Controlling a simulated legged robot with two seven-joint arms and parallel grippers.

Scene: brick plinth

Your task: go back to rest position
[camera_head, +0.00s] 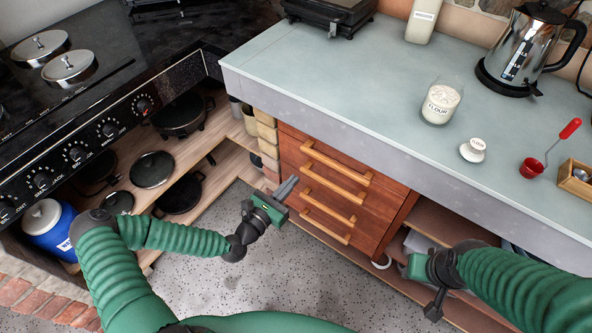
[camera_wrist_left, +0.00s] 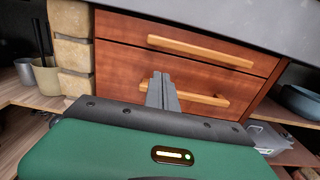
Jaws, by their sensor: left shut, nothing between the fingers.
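My left gripper (camera_head: 287,187) is shut and empty in front of the wooden drawers (camera_head: 335,185), below the counter edge. In the left wrist view its shut fingers (camera_wrist_left: 161,92) point at the drawer fronts (camera_wrist_left: 200,65), near a lower wooden handle. I cannot tell from the frames whether the fingers touch the drawers. The drawers look closed. My right gripper (camera_head: 432,310) is at the lower right of the head view, in front of the open shelf; its fingers are small and dark, and I cannot tell whether they are open.
The counter (camera_head: 350,80) holds a flour jar (camera_head: 441,103), its lid (camera_head: 473,150), a kettle (camera_head: 525,50) and a red scoop (camera_head: 532,167). A black stove (camera_head: 110,70) stands left, over shelves with pans (camera_head: 153,170). The speckled floor (camera_head: 210,285) is clear.

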